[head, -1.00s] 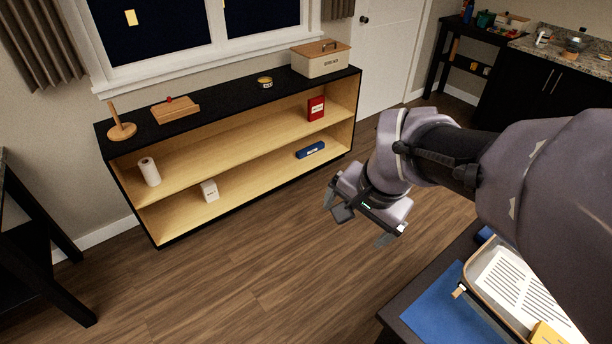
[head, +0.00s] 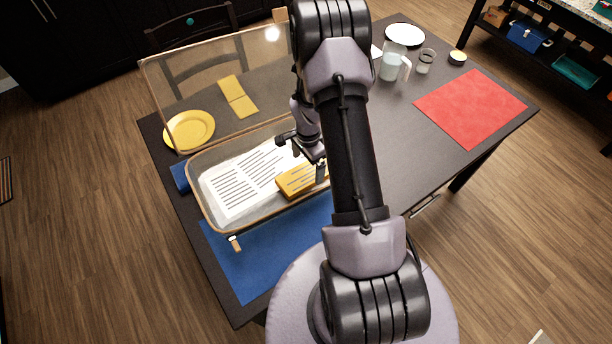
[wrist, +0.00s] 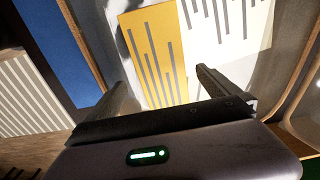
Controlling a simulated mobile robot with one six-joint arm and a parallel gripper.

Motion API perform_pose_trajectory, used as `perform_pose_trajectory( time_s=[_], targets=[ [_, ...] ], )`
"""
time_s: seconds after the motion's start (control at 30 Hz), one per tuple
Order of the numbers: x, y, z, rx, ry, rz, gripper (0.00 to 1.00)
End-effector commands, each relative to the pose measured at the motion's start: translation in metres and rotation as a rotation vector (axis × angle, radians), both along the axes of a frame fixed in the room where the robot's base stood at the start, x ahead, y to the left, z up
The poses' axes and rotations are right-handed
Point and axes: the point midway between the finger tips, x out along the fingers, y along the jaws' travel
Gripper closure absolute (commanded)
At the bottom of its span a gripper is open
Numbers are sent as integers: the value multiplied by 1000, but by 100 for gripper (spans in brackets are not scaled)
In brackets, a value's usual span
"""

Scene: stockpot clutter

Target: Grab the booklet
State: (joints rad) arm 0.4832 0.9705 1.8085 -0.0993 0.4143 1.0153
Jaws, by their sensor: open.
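A yellow, flat, booklet-like piece with dark lines (head: 296,181) lies in a clear-walled tray (head: 212,226) on the table. It overlaps a white sheet with dark printed lines (head: 236,187), also in the tray. I cannot tell for certain which of the two is the booklet. My gripper (head: 303,160) is open and empty over the right end of the tray, close to the yellow piece. In the wrist view my gripper (wrist: 163,92) has its fingers apart, with the yellow piece (wrist: 152,45) showing between and beyond them. Whether they touch it is unclear.
The tray's clear lid (head: 180,88) stands raised behind it. A yellow plate (head: 190,131) and folded yellow card (head: 238,97) show through it. A blue mat (head: 262,262) lies in front. A pitcher (head: 393,63), glass (head: 425,62) and red mat (head: 470,108) are to the right.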

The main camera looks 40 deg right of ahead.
Motion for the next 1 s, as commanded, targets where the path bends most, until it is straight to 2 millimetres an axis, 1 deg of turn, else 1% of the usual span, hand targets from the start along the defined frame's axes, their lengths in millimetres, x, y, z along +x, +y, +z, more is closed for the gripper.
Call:
perform_pose_trajectory(
  time_s=[0.1,0.2,0.3,0.47,0.5,0.57,0.6,0.67,0.7,0.83,0.87,1.0],
  targets=[
    [1,1,-27,1,2,1,0],
    [2,1,-44,1,1,1,0],
    [2,1,-50,1,1,1,0],
    [2,1,-50,0,0,1,0],
    [2,1,-49,0,0,1,2],
    [2,1,-49,0,0,1,14],
    [2,1,-49,0,0,1,22],
    [2,1,-49,0,0,1,33],
    [2,1,-49,0,0,1,41],
    [2,1,-49,0,0,1,67],
    [2,1,-49,0,0,1,70],
    [2,1,-49,0,0,1,70]
  ],
)
